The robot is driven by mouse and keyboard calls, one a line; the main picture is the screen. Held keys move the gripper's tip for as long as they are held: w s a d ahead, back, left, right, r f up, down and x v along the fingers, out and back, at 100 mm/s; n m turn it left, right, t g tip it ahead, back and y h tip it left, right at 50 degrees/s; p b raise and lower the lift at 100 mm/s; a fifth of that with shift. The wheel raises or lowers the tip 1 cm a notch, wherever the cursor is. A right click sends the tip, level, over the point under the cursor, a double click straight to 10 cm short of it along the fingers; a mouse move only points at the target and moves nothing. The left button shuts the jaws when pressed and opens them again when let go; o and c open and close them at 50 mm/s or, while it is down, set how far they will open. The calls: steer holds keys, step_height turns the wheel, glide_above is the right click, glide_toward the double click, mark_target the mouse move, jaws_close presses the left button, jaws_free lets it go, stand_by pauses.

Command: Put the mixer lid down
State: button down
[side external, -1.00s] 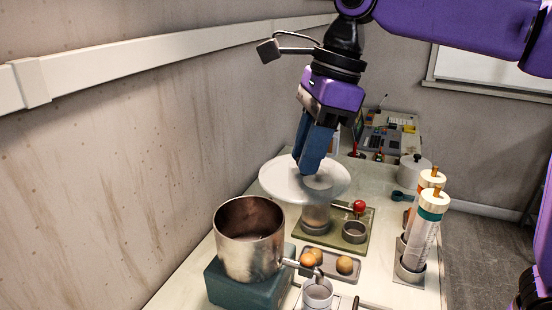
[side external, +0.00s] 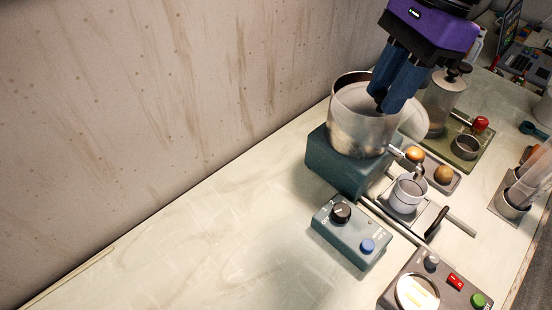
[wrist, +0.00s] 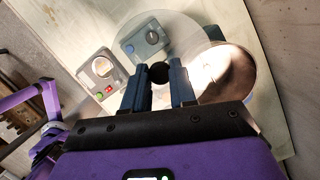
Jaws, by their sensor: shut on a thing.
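The mixer lid (side external: 412,117) is a pale, see-through disc. In the side view it hangs tilted beside and partly in front of the metal mixer pot (side external: 362,135). My gripper (side external: 388,102) is shut on the lid's dark knob, which shows between the fingertips (wrist: 160,76) in the wrist view. The fingers hide part of the lid. In the wrist view the clear lid (wrist: 182,24) overlaps the left side of the open pot (wrist: 238,88). I cannot tell whether the lid touches the pot's rim.
The pot stands on a teal base (side external: 340,165). A teal control box (side external: 350,232) with knob and blue button is in front. A white cup (side external: 407,194), a tray with round brown items (side external: 443,174) and a green tray (side external: 478,155) crowd the right. The table at left (side external: 190,225) is clear.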

mark_target(349, 116)
steer(key=a+f+n, duration=0.1)
steer(key=s+a+f+n, duration=0.1)
steer(key=a+f, duration=0.3)
steer(key=shift+s+n+g, duration=0.3)
steer(key=shift+n+g, duration=0.1)
steer(key=shift+w+a+r+x, duration=0.1)
steer(key=shift+w+a+x, duration=0.55)
steer(key=shift+x, duration=3.05)
steer(key=shift+w+a+r+x, duration=0.1)
steer(key=shift+w+a+x, duration=0.5)
steer(key=shift+x, duration=3.1)
steer(key=shift+w+a+r+x, duration=0.1)
steer(key=shift+w+a+x, duration=0.5)
steer(key=shift+x, duration=3.1)
steer(key=shift+s+a+f, duration=0.1)
steer(key=shift+s+a, duration=0.15)
steer(key=c, duration=0.9)
jaws_free()
steer(key=v, duration=1.2)
